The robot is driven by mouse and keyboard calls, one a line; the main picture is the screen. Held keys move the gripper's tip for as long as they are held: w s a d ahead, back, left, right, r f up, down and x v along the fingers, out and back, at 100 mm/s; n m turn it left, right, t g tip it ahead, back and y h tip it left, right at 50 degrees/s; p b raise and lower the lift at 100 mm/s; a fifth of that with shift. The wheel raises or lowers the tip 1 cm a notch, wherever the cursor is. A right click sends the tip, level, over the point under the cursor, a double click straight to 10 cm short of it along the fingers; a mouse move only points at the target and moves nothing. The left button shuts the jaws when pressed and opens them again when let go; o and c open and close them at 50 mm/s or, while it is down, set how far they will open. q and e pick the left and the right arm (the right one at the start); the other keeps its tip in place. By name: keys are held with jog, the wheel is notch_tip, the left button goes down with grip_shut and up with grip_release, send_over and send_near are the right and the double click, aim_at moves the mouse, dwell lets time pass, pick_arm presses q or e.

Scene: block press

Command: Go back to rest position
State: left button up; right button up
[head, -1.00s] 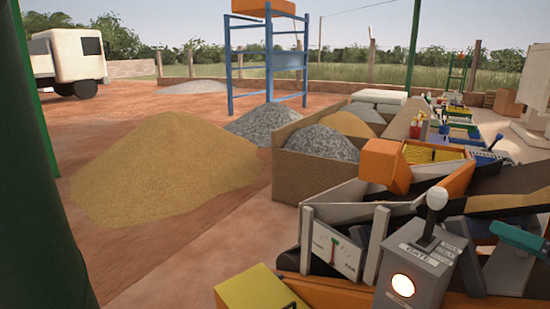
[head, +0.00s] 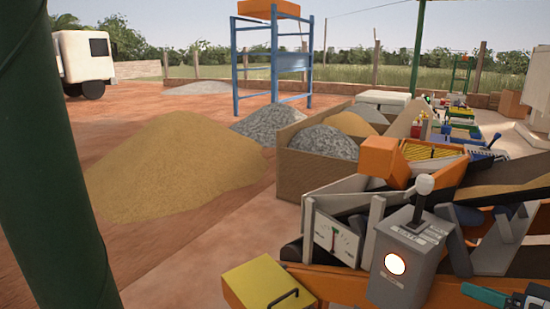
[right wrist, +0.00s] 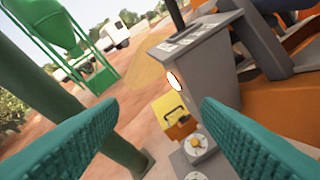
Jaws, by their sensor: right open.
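My right gripper (head: 487,294) shows at the lower right corner of the head view, only in part, with teal finger pads. In the right wrist view my right gripper (right wrist: 158,104) has its two teal fingers wide apart with nothing between them. It is apart from the grey control box (head: 408,258), which has a white-knobbed lever (head: 424,187) and a lit round lamp. The box (right wrist: 195,55) also shows beyond the fingers in the right wrist view. My left gripper is not in view.
A yellow box (head: 268,287) with a black handle stands left of the control box. A white gauge panel (head: 336,240) and orange beam (head: 335,284) are close by. A green post (head: 55,170) rises at left. Sand and gravel heaps lie beyond.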

jog(key=s+a+f+n+g+h, duration=0.1)
jog(key=s+a+f+g+h, duration=0.3)
jog(key=f, duration=0.6)
jog(key=s+a+f+n+g+y, duration=0.15)
jog(key=s+a+f, duration=0.4)
jog(key=f, duration=0.55)
jog(key=s+a+f+g+h, duration=0.45)
jog(key=s+a, duration=0.35)
jog(key=s, duration=0.3)
notch_tip(320, 180, down, 26)
jog(key=s, duration=0.1)
jog(key=s+d+f+g, duration=0.1)
jog(key=s+d+f, duration=0.2)
jog(key=s+f, duration=1.3)
jog(key=shift+s+f+g, duration=0.2)
jog(key=shift+s+g, duration=0.15)
jog(key=shift+g, duration=0.05)
jog(key=shift+n, duration=0.25)
